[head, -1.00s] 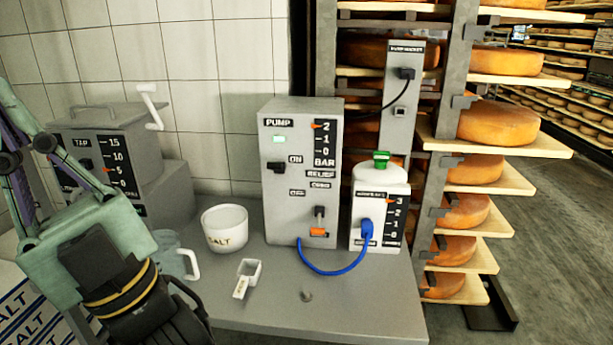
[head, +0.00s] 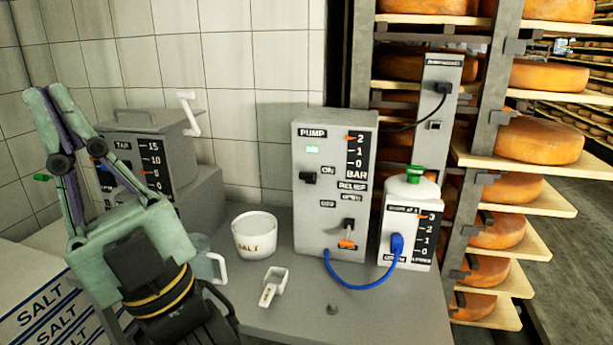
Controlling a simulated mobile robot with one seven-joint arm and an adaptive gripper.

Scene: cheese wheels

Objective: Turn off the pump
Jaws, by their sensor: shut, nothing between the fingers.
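The pump (head: 307,228) is a grey box on the grey bench, right of centre. Its black switch knob (head: 308,177) sits beside the ON label, with the OFF label lower down. The green lamp (head: 312,150) above the switch is lit. The orange pointer (head: 350,138) on the BAR scale is at 2. A relief lever with an orange part (head: 347,244) is low on the front. My gripper (head: 42,97) is at the far left, well away from the pump, with its fingers pointing up. It appears shut and empty.
A blue hose (head: 362,288) runs from the pump to a white canister (head: 398,213) with a green cap. A salt tub (head: 254,237), a scoop (head: 273,286) and a clear jug (head: 203,265) stand left of the pump. A TAP machine (head: 125,150) is behind my gripper. Cheese shelves are at right.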

